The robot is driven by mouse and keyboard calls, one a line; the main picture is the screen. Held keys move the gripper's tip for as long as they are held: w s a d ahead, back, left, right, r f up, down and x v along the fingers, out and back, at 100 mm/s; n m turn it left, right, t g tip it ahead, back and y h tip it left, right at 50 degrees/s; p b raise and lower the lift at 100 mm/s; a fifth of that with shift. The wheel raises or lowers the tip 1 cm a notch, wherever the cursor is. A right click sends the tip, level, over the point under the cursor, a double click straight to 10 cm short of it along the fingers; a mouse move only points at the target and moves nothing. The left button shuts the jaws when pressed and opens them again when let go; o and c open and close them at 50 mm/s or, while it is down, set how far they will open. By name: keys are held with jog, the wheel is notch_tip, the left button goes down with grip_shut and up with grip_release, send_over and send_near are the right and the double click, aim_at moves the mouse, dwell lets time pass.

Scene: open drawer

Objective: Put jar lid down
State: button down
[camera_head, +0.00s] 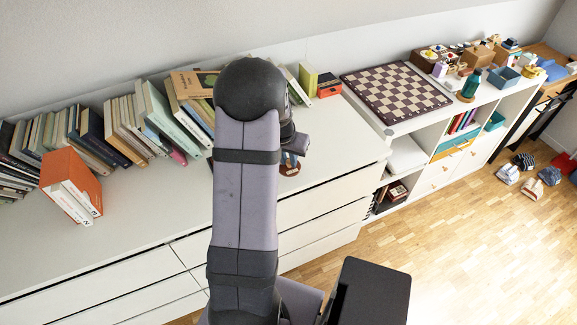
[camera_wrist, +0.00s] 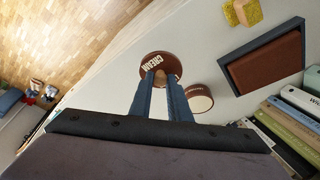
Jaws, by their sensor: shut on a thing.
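The jar lid (camera_wrist: 154,60) is a round brown disc with "CREAM" written on it, seen in the wrist view at the fingertips. My gripper (camera_wrist: 161,79) is shut on a small brown knob at the lid's near side. A small round jar (camera_wrist: 201,101) with a brown side and a pale face is just right of the fingers, apart from the lid. In the head view the lid (camera_head: 289,169) shows as a brown edge under my gripper (camera_head: 290,160), right of my arm, over the white dresser top. I cannot tell whether the lid touches the surface.
The white dresser top (camera_head: 335,150) is clear right of the gripper. Books (camera_head: 125,130) line its back. A dark-framed brown box (camera_wrist: 268,65) and a yellow sponge (camera_wrist: 247,12) are in the wrist view. A chessboard (camera_head: 395,95) lies on the unit at right.

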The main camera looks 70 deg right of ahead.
aim_at(288, 164)
jog(key=shift+f, duration=1.95)
jog(key=shift+f, duration=0.15)
jog(key=c, duration=1.7)
grip_release()
jog(key=shift+o, duration=0.2)
jog(key=shift+r+p, duration=0.3)
jog(key=shift+p, duration=0.1)
jog(key=b+v, duration=0.1)
jog(key=v, duration=1)
jog(key=shift+a+r+b, duration=0.2)
jog(key=shift+r+b, duration=0.1)
jog(key=shift+r, duration=0.05)
jog(key=shift+w, duration=0.1)
